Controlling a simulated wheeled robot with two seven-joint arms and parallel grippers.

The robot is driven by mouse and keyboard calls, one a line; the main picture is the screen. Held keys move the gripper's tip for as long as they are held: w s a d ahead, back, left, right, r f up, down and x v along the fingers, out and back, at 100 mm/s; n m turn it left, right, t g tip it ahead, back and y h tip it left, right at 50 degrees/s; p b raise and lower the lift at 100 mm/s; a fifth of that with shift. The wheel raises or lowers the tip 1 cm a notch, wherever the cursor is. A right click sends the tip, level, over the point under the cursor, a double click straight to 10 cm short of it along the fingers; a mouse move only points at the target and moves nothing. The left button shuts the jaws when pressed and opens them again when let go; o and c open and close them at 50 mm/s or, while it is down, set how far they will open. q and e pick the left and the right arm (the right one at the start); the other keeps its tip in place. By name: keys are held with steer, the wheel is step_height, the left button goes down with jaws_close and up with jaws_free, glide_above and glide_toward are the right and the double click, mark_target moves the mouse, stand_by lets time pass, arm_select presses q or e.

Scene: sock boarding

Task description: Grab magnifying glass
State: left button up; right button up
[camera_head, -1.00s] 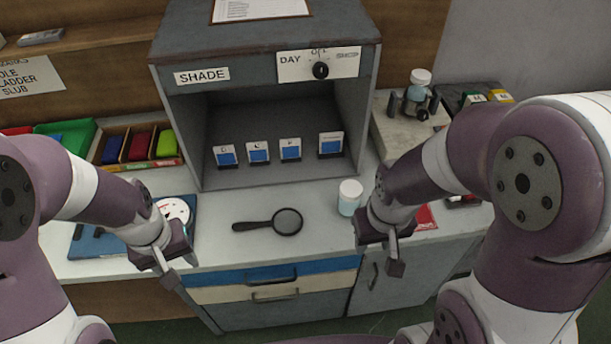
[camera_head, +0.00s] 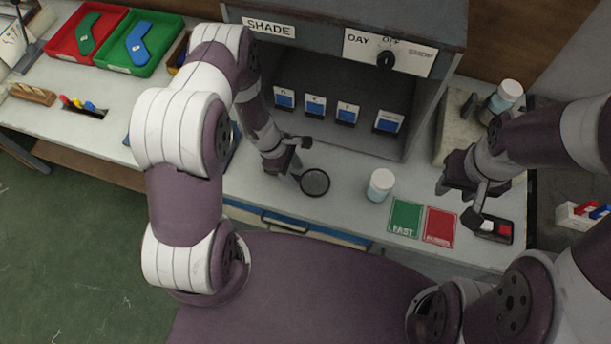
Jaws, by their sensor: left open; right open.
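The magnifying glass (camera_head: 315,183) lies on the pale worktop in front of the grey booth. Its round dark-rimmed lens shows, while most of its handle is hidden by my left gripper (camera_head: 294,163). My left gripper is open, with its fingers at or just above the handle end; I cannot tell whether they touch it. My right gripper (camera_head: 468,205) is open and empty, to the right of the lens, over the worktop near the red card.
A white-capped jar (camera_head: 380,185) stands right of the lens. Green (camera_head: 405,218) and red (camera_head: 440,227) cards and a black device (camera_head: 494,230) lie further right. The grey booth (camera_head: 425,115) with several small cards stands behind. Red (camera_head: 88,38) and green (camera_head: 138,44) trays sit far left.

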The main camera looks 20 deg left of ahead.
arm_select(q)
steer(key=shift+s+d+f, duration=0.1)
steer(key=shift+f, duration=0.1)
steer(key=shift+s, duration=0.1)
jaws_close()
steer(key=shift+r, duration=0.15)
